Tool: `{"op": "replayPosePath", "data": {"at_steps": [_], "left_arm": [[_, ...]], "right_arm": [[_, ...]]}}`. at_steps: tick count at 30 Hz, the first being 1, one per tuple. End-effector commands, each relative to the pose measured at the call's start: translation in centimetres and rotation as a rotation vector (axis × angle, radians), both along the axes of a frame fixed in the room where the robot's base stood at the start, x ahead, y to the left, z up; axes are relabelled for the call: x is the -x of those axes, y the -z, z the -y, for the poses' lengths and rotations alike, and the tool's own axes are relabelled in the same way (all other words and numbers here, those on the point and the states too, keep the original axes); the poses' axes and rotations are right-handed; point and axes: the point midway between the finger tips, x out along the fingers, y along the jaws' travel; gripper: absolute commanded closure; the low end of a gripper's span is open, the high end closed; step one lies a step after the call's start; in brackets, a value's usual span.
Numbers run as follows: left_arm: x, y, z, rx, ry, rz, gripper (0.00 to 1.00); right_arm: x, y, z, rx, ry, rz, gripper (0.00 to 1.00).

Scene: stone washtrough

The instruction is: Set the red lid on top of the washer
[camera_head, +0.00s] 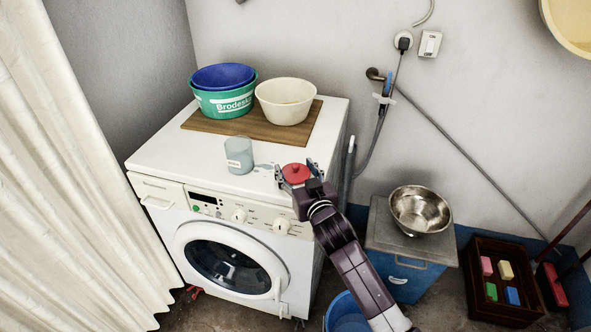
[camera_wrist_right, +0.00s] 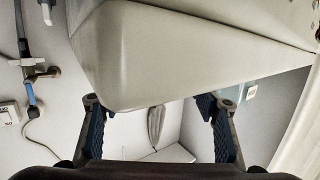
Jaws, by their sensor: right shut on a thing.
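The red lid (camera_head: 296,173) is a small round disc with a knob, near the front right corner of the washer in the head view. My right gripper (camera_head: 296,174) is shut on it, with one finger at each side. I cannot tell whether the lid touches the washer top or is a little above it. The white washer (camera_head: 160,154) has its round door closed. My left gripper is not in view.
On the washer, a wooden board (camera_head: 202,124) carries a green tub (camera_head: 225,103), with a blue bowl inside, and a cream bowl (camera_head: 286,102). A translucent cup (camera_head: 239,155) stands left of the lid. A steel bowl (camera_head: 420,210) sits on a bin at right.

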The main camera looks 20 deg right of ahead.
Motion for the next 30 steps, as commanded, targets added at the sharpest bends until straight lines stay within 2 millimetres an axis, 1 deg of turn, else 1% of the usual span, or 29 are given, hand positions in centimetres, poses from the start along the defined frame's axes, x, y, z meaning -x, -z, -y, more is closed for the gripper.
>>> {"op": "replayPosePath", "data": {"at_steps": [5, 6, 10, 18, 21, 26, 30], "left_arm": [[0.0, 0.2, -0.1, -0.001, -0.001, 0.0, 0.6], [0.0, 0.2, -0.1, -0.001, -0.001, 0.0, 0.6], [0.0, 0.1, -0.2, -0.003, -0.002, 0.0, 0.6], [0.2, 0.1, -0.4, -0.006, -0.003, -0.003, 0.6], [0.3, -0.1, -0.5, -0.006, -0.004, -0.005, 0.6], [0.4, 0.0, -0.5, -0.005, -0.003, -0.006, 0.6], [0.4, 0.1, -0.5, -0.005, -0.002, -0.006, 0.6]], "right_arm": [[0.0, 0.3, 0.0, 0.0, 0.0, 0.0, 0.6], [0.0, 0.3, 0.0, 0.0, 0.0, 0.0, 0.42], [0.0, 0.3, 0.0, 0.0, 0.0, 0.0, 0.27], [0.0, 0.2, 0.0, 0.0, 0.0, 0.0, 0.26], [0.0, -0.3, 0.0, 0.001, -0.001, 0.001, 0.26], [1.7, -0.2, 0.0, 0.0, 0.0, -0.001, 0.26], [4.3, -0.5, 0.0, -0.001, -0.001, -0.001, 0.26]]}}
